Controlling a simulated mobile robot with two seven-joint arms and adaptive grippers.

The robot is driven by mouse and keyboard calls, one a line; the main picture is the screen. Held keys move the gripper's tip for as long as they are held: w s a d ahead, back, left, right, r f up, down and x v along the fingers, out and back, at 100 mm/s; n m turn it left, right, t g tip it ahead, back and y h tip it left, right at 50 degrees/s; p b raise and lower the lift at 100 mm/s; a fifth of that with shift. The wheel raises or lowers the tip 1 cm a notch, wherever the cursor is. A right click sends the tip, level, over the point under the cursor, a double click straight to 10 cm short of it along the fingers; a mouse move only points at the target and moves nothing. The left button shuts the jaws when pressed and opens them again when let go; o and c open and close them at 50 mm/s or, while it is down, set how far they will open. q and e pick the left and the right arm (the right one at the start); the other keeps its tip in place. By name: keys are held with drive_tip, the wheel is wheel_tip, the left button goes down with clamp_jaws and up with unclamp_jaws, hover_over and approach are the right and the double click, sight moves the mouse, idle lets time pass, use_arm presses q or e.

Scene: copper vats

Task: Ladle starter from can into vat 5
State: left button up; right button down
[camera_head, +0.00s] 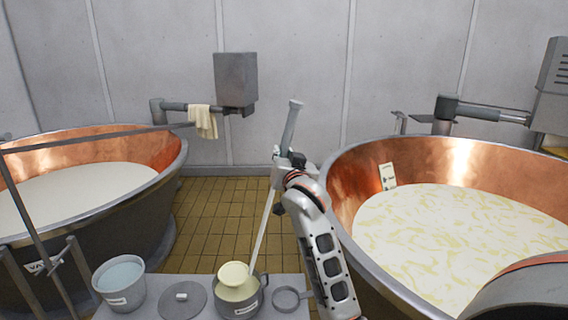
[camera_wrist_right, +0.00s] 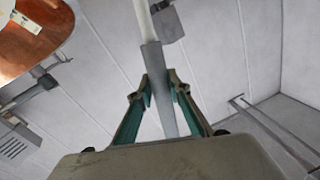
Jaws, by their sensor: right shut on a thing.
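The ladle (camera_head: 262,225) has a pale shaft and a grey grip. My right gripper (camera_head: 289,160) is shut on its grip, which also shows between the fingers in the wrist view (camera_wrist_right: 157,80). The shaft slants down left to a bowl (camera_head: 235,273) with cream-coloured contents, at the mouth of the grey starter can (camera_head: 238,302). I cannot tell whether the bowl touches the can. A copper vat (camera_head: 425,160) on the right holds pale liquid with yellowish streaks and has a small card (camera_head: 388,176) on its inner wall; its number is unreadable. My left gripper is out of view.
A grey stand (camera_head: 160,310) carries the can, a labelled bucket (camera_head: 120,283) of pale liquid, a round lid (camera_head: 183,299) and a ring-shaped piece (camera_head: 287,298). Another copper vat (camera_head: 130,150) stands left. A cloth (camera_head: 203,121) hangs behind. Tiled floor (camera_head: 215,210) lies between the vats.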

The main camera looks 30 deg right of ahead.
sight(284, 136)
wheel_tip(284, 136, up, 5)
drive_tip(key=shift+r+p, duration=0.1)
drive_tip(key=shift+p, duration=0.85)
wheel_tip(284, 136, up, 2)
drive_tip(key=shift+p, duration=0.45)
drive_tip(key=shift+r, duration=0.5)
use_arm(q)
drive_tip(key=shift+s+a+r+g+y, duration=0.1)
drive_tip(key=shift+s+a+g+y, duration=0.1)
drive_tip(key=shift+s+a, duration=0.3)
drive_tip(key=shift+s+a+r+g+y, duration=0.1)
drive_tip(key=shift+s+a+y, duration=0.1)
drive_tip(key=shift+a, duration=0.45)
use_arm(e)
drive_tip(key=shift+r, duration=0.1)
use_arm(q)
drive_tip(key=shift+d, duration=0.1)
